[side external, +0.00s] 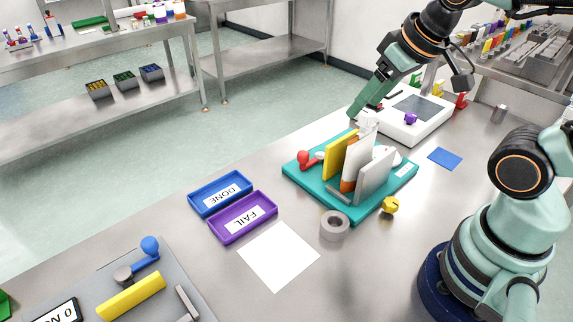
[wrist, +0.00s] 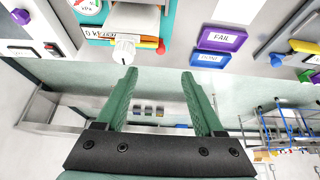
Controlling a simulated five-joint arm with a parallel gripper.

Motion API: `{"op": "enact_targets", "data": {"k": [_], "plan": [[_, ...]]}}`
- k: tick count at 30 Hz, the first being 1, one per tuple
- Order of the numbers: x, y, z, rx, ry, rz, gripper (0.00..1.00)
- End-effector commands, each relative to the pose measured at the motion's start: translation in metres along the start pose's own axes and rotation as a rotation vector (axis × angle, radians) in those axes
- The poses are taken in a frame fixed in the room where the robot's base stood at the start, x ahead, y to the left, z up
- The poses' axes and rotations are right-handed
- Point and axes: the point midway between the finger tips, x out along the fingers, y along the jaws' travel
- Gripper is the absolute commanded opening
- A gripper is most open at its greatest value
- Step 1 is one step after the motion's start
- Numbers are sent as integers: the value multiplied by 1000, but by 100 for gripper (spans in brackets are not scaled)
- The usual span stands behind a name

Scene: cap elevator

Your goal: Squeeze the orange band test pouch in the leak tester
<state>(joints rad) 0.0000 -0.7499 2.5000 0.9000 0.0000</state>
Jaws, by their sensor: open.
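The leak tester is a teal base (side external: 298,171) in the middle of the bench, with a yellow plate (side external: 336,160) and a grey plate (side external: 375,178) standing on it. A white pouch with an orange band (side external: 348,184) stands upright between the plates. A red-knobbed lever (side external: 305,157) is at the tester's left end. In the wrist view the tester (wrist: 168,22) is at the top, with a white knob-like part (wrist: 123,48) near the left fingertip. My gripper (side external: 358,108) is open and empty, above and behind the tester; both fingers show in the wrist view (wrist: 158,76).
Blue DONE tray (side external: 219,211) and purple FAIL tray (side external: 270,230) lie left of the tester. A tape roll (side external: 334,226), yellow knob (side external: 390,205) and white sheet (side external: 279,256) are in front. A white device (side external: 420,135) stands behind.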

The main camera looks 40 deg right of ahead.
Motion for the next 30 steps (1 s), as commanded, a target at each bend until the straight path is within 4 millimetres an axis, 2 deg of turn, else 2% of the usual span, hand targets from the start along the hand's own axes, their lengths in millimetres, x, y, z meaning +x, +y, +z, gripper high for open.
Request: {"op": "enact_targets", "data": {"k": [13,14,17,23,30], "plan": [[0,0,0,0,0,0,70],[0,0,0,0,0,0,65],[0,0,-2,-6,-7,0,65],[8,-1,-23,-65,-89,-4,65],[38,-2,-60,-181,-233,-23,65]]}}
